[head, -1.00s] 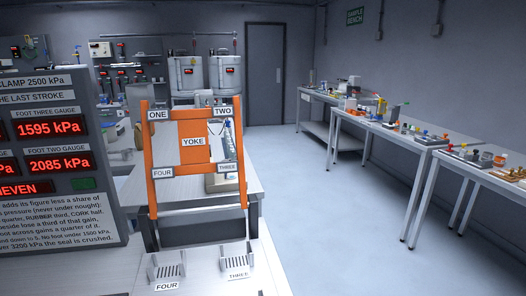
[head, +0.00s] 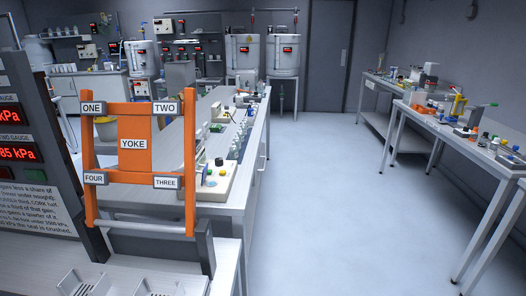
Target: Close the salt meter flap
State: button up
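I cannot make out a salt meter flap in the head view. Three pale cylindrical tanks with small red displays stand along the back wall: a left one (head: 142,58), a middle one (head: 243,52) and a right one (head: 284,54). They are too small and far off to tell whether any has a flap, or its position. My gripper is not in view.
An orange frame labelled YOKE (head: 135,128) stands close on the left, beside a dark display panel (head: 35,160). Behind it runs a long white bench (head: 240,165) with small apparatus. More benches (head: 425,105) line the right. Clear floor (head: 315,180) lies between, leading to a grey door (head: 328,55).

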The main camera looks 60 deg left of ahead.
aim_at(204, 173)
jog(key=i, duration=1.55)
jog(key=u, duration=3.45)
jog(key=i, duration=1.05)
jog(key=z, duration=0.35)
